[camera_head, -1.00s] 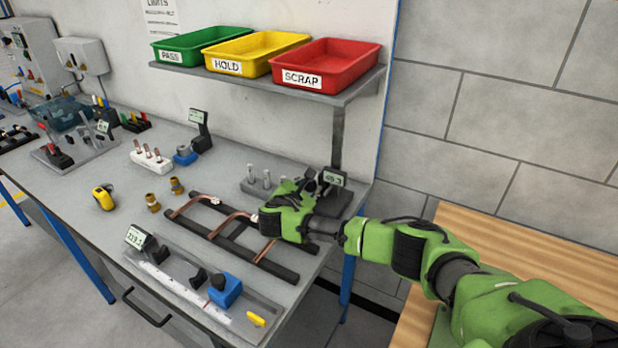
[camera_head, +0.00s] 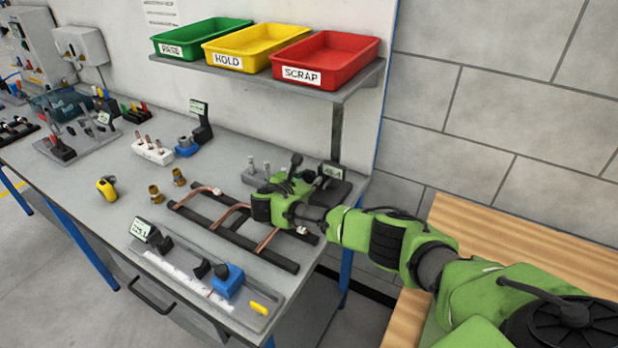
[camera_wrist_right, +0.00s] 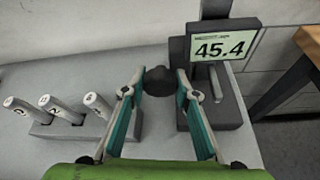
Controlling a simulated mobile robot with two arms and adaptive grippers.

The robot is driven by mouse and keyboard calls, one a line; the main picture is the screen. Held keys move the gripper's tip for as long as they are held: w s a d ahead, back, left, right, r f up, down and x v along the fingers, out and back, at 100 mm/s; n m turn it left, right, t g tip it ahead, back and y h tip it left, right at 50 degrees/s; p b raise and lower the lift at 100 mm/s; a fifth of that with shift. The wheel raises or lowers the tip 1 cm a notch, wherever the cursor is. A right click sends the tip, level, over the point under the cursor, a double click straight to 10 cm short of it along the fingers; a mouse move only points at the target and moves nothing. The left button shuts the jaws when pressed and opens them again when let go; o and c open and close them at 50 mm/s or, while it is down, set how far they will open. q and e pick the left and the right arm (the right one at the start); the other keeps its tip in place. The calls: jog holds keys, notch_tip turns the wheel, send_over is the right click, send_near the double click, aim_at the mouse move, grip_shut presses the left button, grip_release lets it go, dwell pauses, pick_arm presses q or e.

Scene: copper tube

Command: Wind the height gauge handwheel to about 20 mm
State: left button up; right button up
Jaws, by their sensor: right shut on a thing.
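The height gauge (camera_wrist_right: 212,85) stands at the back right of the bench, with a dark base and post. Its display (camera_wrist_right: 224,47) reads 45.4 in the right wrist view. A dark round handwheel (camera_wrist_right: 160,80) sits at the gauge's side, between my right gripper's fingertips (camera_wrist_right: 160,83). The fingers close in on it from both sides. In the head view my right gripper (camera_head: 298,182) reaches the gauge (camera_head: 330,180) from the front and partly hides it. My left gripper is not in view.
A grey block with numbered pins (camera_wrist_right: 75,118) stands left of the gripper. Bent copper tubes lie on a black rack (camera_head: 235,230) in front. A measuring rail with a blue block (camera_head: 228,280) lies nearer. A shelf (camera_head: 300,85) with green, yellow and red trays overhangs behind.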

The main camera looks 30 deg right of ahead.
jog(key=o, duration=0.8)
jog(key=v, duration=1.2)
